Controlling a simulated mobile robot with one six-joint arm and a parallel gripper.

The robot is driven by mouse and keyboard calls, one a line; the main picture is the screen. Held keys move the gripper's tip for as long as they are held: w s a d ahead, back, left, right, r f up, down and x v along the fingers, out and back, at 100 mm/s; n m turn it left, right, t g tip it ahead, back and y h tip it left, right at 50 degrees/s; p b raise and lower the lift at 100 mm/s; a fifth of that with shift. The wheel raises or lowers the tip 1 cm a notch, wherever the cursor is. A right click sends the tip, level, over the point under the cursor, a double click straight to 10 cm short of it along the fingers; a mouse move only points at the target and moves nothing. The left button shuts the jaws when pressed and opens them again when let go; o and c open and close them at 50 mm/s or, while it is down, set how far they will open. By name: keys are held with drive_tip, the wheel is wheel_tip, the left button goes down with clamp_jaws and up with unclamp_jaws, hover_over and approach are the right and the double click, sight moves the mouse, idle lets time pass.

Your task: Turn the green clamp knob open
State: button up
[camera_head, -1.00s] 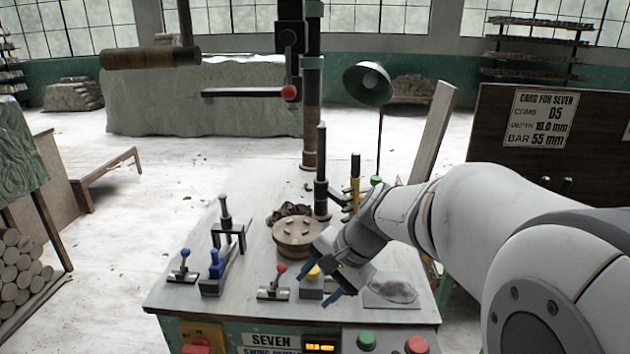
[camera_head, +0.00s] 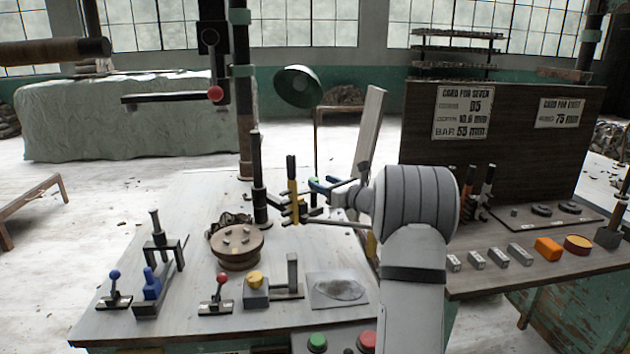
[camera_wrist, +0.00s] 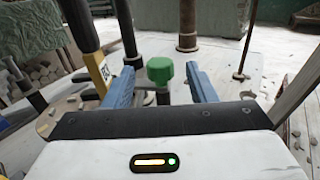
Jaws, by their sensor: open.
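The green knob (camera_wrist: 160,70) sits on top of a dark post in the wrist view. My gripper (camera_wrist: 158,74) is open, with one blue finger on each side of the knob and a visible gap on both sides. In the head view my gripper (camera_head: 318,190) is at the back right of the workbench, behind the bar holder. The knob is small and partly hidden by the fingers there.
A yellow-banded bar (camera_head: 292,190) and a dark post (camera_head: 258,185) stand close left of my gripper. A lamp (camera_head: 298,87) rises behind it. A round wooden disc (camera_head: 237,245) and a red-knobbed lever (camera_head: 217,295) are on the workbench (camera_head: 190,315).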

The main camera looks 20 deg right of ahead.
sight(318, 181)
drive_tip(key=x, duration=0.5)
drive_tip(key=shift+s, duration=0.1)
drive_tip(key=c, duration=0.9)
drive_tip(key=shift+d, duration=0.15)
drive_tip(key=shift+c, duration=0.3)
drive_tip(key=shift+f, duration=0.1)
